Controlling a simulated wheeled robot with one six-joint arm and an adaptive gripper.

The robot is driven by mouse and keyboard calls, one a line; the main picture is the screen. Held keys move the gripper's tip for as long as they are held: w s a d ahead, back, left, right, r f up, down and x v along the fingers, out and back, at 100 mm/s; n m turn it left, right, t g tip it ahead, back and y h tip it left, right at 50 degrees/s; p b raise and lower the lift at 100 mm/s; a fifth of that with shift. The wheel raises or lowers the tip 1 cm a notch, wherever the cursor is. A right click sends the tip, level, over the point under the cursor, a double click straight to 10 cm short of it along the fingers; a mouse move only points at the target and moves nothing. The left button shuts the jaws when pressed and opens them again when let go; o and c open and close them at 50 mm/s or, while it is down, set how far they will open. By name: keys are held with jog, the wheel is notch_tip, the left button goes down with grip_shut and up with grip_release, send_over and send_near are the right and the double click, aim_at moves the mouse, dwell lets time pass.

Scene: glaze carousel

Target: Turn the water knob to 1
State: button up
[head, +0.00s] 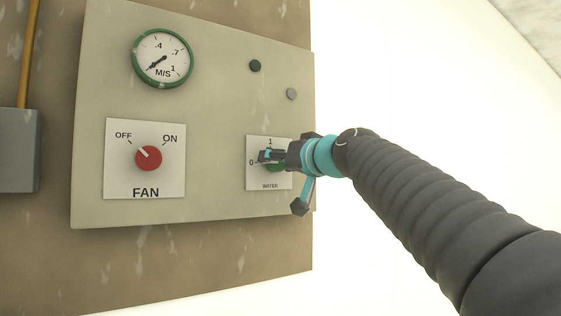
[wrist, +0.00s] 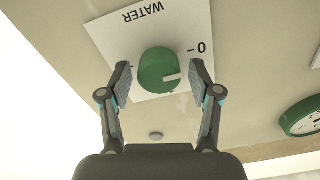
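The water knob is green and round with a white pointer mark; in the wrist view the knob (wrist: 155,68) sits on its white plate (wrist: 113,38), and the pointer faces roughly toward the 0 side. The 1 label is hidden in the wrist view but shows at the top of the water plate (head: 254,177) in the head view. My gripper (wrist: 161,72) is open, with one finger on each side of the knob and visible gaps to it. In the head view my gripper (head: 272,156) covers most of the knob.
The same panel (head: 215,120) holds a red fan knob (head: 149,158) pointing to OFF, a green-rimmed gauge (head: 162,57), and two small round buttons, one dark green (head: 255,66) and one grey (head: 292,94). A grey box (head: 18,150) with a yellow pipe is at the far left.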

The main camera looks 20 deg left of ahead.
jog(key=shift+d, duration=0.1)
jog(key=c, duration=0.9)
jog(key=shift+o, duration=0.2)
jog(key=shift+m, duration=0.3)
jog(key=m+p, duration=0.6)
jog(key=m, duration=1)
jog(key=shift+r+m, duration=0.1)
jog(key=shift+m, duration=0.3)
jog(key=shift+m, duration=0.3)
